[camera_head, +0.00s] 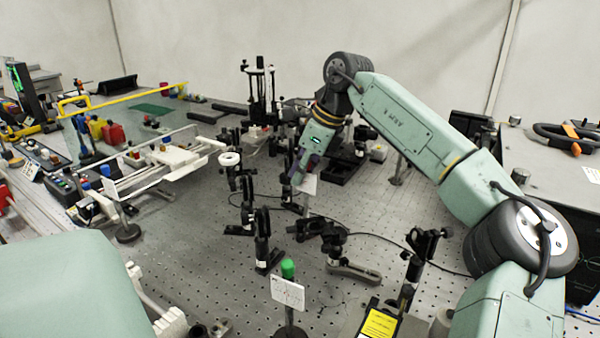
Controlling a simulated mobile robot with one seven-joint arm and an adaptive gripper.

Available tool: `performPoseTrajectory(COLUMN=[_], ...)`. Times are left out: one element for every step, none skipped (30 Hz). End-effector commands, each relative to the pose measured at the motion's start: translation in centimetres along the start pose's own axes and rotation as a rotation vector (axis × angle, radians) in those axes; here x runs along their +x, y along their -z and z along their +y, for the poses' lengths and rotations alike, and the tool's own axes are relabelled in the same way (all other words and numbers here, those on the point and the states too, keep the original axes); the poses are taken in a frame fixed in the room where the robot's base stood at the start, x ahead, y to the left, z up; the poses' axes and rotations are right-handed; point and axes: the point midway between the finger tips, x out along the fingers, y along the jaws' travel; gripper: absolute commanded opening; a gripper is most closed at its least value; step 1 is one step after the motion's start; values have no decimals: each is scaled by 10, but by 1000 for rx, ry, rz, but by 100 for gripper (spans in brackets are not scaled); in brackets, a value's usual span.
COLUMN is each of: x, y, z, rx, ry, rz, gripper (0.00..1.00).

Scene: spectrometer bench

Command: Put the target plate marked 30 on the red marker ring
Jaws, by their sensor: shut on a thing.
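My gripper (298,174) points down over the middle of the bench, among the black optical mounts. It is shut on a small white plate (309,184), which shows just right of the fingertips. The plate is too small for any number on it to be read, and its lower edge is close to dark mounts. I cannot tell whether it touches anything below. Another white plate (288,293) with faint reddish marks stands near the front, by a green-capped post (288,268). I cannot make out a red marker ring.
Black post mounts (262,240) crowd the bench in front of my gripper. A yellow-labelled part (379,325) stands at the front. A white rail assembly (165,160) is at left, and a tall black stand (261,90) is behind. Bare perforated bench (385,215) shows at right.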

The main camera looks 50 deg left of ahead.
Motion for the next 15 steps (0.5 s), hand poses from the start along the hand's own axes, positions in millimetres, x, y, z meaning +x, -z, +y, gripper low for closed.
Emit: performPoseTrajectory(x=[0,1,2,2,2,2,2,2,2,2,2,2,2,2,2], y=[0,0,0,1,1,1,1,1,1,1,1,1,1,1,1], z=[0,0,0,0,0,0,0,0,0,0,0,0,0,0,0], rx=[0,0,-1,0,0,0,0,0,0,0,0,0,0,0,0], ry=[1,1,1,0,0,0,0,0,0,0,0,0,0,0,0], rz=[-1,-1,-1,0,0,0,0,0,0,0,0,0,0,0,0], gripper=[0,0,0,12,14,17,19,21,23,25,27,30,32,33,33])
